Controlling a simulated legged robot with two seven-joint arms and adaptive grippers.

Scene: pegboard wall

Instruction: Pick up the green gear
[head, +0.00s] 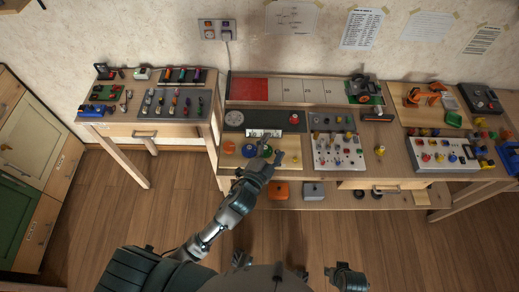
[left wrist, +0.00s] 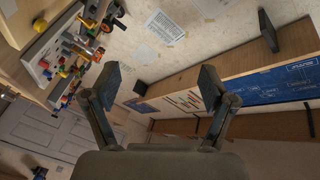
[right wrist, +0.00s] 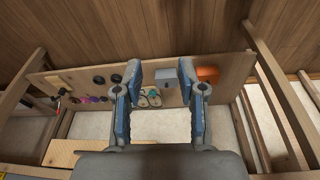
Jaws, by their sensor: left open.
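A small green round piece (head: 267,152), likely the green gear, is on the middle workbench, partly covered by my left gripper, so its teeth cannot be made out. My left gripper (head: 271,149) is open over the bench front, with its fingers around or just above the green piece; contact cannot be told. The left wrist view shows its fingers (left wrist: 160,78) apart with nothing between them. My right gripper (head: 350,280) is low at the bottom of the head view, away from the bench. In the right wrist view its fingers (right wrist: 160,80) are apart and empty.
A red knob (head: 294,118) stands on a dark plate behind. A panel with switches and knobs (head: 338,151) is to the right. An orange box (head: 281,190) sits on the lower shelf.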

